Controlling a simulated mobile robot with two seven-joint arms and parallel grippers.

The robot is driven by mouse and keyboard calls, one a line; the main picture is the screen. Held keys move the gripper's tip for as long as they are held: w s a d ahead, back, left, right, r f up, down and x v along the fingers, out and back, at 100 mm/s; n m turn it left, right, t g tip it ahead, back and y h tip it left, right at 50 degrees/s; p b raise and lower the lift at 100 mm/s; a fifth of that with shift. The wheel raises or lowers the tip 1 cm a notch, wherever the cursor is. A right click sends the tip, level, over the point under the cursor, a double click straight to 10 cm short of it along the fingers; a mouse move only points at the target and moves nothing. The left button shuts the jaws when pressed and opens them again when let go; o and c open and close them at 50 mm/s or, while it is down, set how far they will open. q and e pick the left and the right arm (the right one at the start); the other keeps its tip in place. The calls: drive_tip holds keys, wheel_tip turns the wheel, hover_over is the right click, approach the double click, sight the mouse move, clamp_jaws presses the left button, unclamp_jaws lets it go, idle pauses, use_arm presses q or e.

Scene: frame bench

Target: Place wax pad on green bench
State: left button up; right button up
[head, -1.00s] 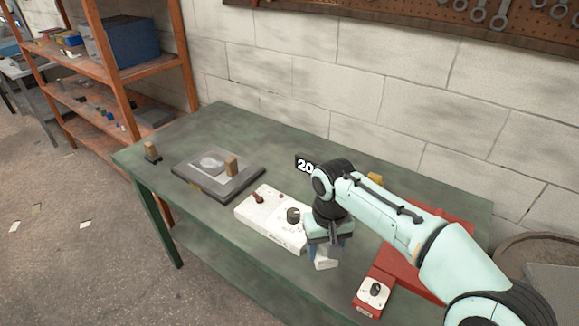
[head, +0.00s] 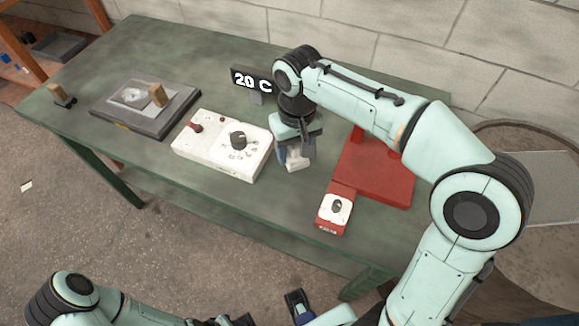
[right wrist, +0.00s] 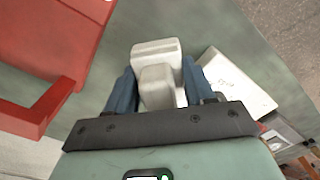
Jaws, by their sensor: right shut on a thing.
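The wax pad, a small pale block with a raised grip, is held in my right gripper (head: 294,158). In the right wrist view the pad (right wrist: 156,52) sits between the two blue fingers (right wrist: 158,90). The gripper points down over the green bench (head: 230,218), between a white control box and a red stand. I cannot tell if the pad touches the bench top. Part of my left gripper (head: 298,306) shows at the bottom edge of the head view, off the bench. It is cut off, so its opening cannot be judged.
The white control box (head: 195,148) with a black knob is left of the pad. The red stand (head: 375,178) and its dial unit (head: 335,208) are to the right. A dark plate (head: 160,126) lies further left. A "20 C" display (head: 253,80) stands behind. Bench in front is clear.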

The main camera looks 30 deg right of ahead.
sight(293, 181)
wheel_tip(293, 181, down, 10)
drive_tip(key=shift+w+f+b, duration=0.1)
drive_tip(key=shift+b, duration=0.65)
drive_tip(key=shift+f, duration=0.15)
drive_tip(key=o, duration=1.1)
drive_tip(key=shift+c, duration=0.2)
wheel_tip(293, 181, up, 12)
drive_tip(key=shift+d+r+p, duration=0.15)
drive_tip(key=shift+r+p, duration=0.1)
drive_tip(key=shift+p, duration=0.85)
drive_tip(key=shift+f, duration=0.1)
